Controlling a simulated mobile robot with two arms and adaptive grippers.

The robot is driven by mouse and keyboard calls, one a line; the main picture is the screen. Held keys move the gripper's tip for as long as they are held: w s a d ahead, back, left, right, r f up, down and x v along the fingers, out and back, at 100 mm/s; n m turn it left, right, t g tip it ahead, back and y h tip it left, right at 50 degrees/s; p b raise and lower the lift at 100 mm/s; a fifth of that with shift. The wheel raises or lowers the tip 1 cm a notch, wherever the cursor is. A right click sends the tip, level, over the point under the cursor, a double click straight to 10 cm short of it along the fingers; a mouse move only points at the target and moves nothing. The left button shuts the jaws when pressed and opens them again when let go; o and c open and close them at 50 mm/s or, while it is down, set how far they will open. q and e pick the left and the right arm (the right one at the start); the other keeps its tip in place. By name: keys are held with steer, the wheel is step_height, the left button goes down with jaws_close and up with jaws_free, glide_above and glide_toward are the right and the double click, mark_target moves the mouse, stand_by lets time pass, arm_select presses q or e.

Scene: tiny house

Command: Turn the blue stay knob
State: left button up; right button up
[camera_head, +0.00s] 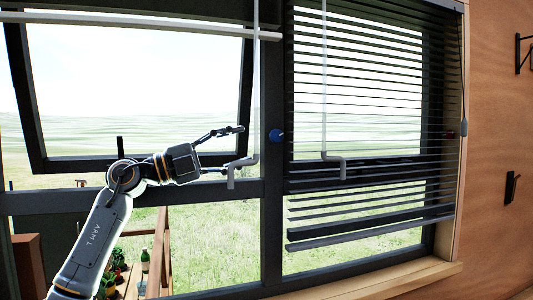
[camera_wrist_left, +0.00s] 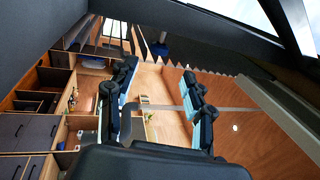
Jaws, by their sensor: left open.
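The blue stay knob (camera_head: 277,135) sits on the dark upright post between the two windows in the head view. A small dark blue shape (camera_wrist_left: 160,47), which looks like this knob, shows beyond the fingertips in the left wrist view. My left gripper (camera_head: 234,150) is open and empty, with its fingers pointing right toward the post. It is left of the knob and apart from it in the picture. The open fingers also show in the left wrist view (camera_wrist_left: 158,72). My right gripper is in neither view.
The left window sash (camera_head: 35,110) is tilted open. A dark red knob (camera_head: 463,128) is at the far right frame. The wooden sill (camera_head: 400,278) runs below.

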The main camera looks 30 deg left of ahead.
mark_target(270, 138)
arm_select(q)
steer(key=p+x, duration=0.3)
steer(key=x, duration=0.4)
steer(key=shift+w+p, duration=0.1)
steer(key=shift+p, duration=0.25)
steer(key=shift+w, duration=0.15)
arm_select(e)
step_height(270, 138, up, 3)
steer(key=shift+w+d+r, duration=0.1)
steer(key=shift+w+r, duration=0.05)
